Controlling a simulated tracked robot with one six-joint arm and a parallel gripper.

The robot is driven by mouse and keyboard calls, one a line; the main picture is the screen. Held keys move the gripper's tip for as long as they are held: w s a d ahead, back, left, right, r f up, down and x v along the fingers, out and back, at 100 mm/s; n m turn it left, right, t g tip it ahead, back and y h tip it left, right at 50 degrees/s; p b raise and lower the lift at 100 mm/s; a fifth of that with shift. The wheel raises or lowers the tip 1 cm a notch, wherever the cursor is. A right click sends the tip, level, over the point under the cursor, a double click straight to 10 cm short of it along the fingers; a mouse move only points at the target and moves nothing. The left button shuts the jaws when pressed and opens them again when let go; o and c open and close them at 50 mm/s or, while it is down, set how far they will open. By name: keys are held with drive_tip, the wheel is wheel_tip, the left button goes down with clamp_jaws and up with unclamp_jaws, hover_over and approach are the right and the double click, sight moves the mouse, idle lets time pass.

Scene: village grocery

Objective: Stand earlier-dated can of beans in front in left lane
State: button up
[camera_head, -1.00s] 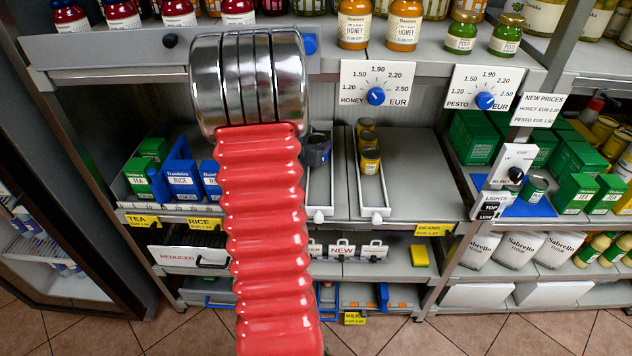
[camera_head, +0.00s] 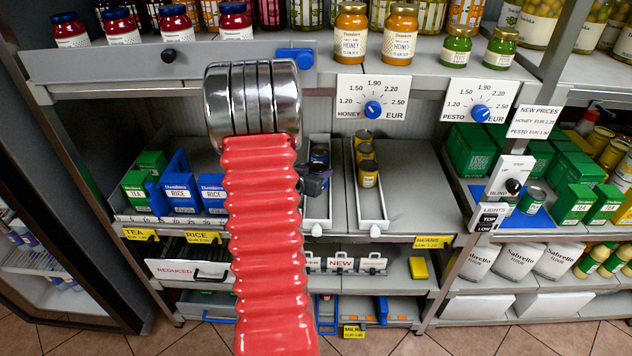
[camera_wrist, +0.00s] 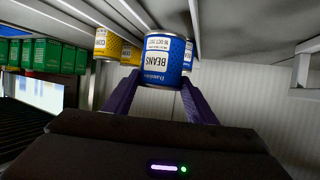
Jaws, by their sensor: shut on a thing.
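My gripper (camera_head: 318,178) is at the left lane (camera_head: 318,210) on the middle shelf, partly hidden behind my red arm. In the wrist view its purple fingers are shut on a blue can of beans (camera_wrist: 166,62). The label reads BEANS with a date that looks like 16 OCT; the year is too small to be sure of. In the head view blue cans (camera_head: 319,153) show in the left lane just beyond the gripper; I cannot tell which is the held one. The front of the left lane is bare.
The right lane (camera_head: 372,212) holds several yellow cans (camera_head: 368,172), also in the wrist view (camera_wrist: 108,42). Rice boxes (camera_head: 180,190) and tea boxes (camera_head: 137,188) stand left of the lanes. A shelf with jars and price dials hangs above. The shelf right of the lanes is clear.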

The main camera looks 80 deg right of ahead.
drive_tip(key=shift+f, duration=2.05)
drive_tip(key=shift+f, duration=0.1)
drive_tip(key=o, duration=1.3)
drive_tip(key=shift+o, duration=0.2)
drive_tip(key=shift+w+a+r, duration=0.15)
drive_tip(key=shift+a+r, duration=0.2)
drive_tip(key=shift+a, duration=0.15)
drive_tip(key=v, duration=1.1)
drive_tip(key=shift+f, duration=0.1)
